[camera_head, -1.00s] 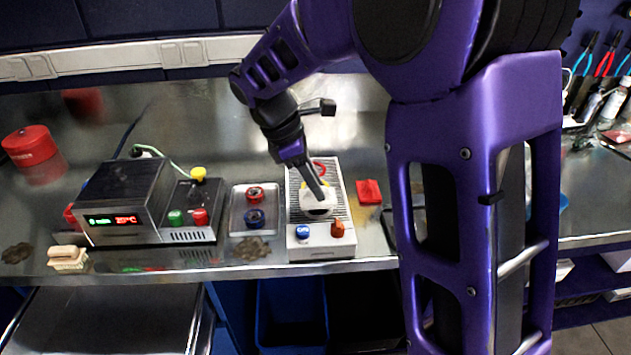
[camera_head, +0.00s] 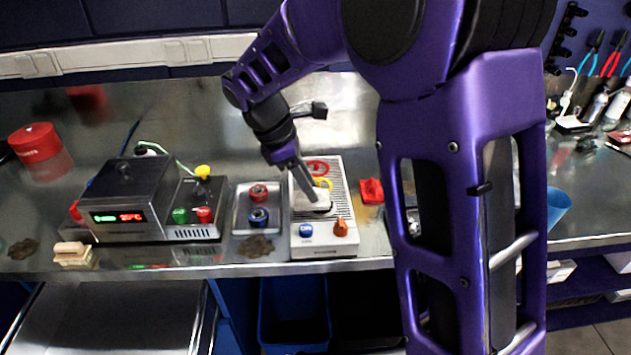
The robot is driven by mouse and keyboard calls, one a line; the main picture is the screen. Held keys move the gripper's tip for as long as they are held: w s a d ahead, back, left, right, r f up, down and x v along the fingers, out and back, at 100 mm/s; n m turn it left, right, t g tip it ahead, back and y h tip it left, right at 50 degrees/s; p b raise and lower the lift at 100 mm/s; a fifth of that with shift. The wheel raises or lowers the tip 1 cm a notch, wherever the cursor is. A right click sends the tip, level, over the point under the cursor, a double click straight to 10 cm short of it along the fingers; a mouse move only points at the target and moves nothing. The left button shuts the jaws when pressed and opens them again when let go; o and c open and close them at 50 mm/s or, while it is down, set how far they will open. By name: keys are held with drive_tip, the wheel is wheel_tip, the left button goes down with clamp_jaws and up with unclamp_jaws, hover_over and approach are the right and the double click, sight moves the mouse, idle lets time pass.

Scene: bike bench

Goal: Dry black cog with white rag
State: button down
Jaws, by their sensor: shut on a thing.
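The white rag (camera_head: 309,199) is pinched in my gripper (camera_head: 313,199), which points down over the ribbed grey rack. The rag lies over the black cog (camera_head: 323,209), so only a dark edge of the cog shows at the rag's lower right. Rag and cog look in contact, but the fingertips partly hide the spot. A yellow cog (camera_head: 324,183) and a red cog (camera_head: 317,166) sit farther back on the same rack (camera_head: 342,190).
A blue knob (camera_head: 305,230) and an orange one (camera_head: 341,228) are at the rack's front. A small tray (camera_head: 243,226) with red and blue parts and a heated box (camera_head: 125,190) stand left. A red block (camera_head: 371,190) lies right, near my arm.

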sight(327, 197)
drive_tip(key=shift+d, duration=0.1)
idle(0.5)
drive_tip(key=shift+d+p, duration=0.4)
drive_tip(key=shift+d, duration=1.55)
drive_tip(key=shift+a, duration=0.1)
drive_tip(key=shift+a+p, duration=0.65)
drive_tip(key=shift+a, duration=1.35)
drive_tip(key=shift+d, duration=0.1)
drive_tip(key=shift+d+p, duration=0.35)
drive_tip(key=shift+d, duration=1.65)
drive_tip(key=shift+a, duration=0.2)
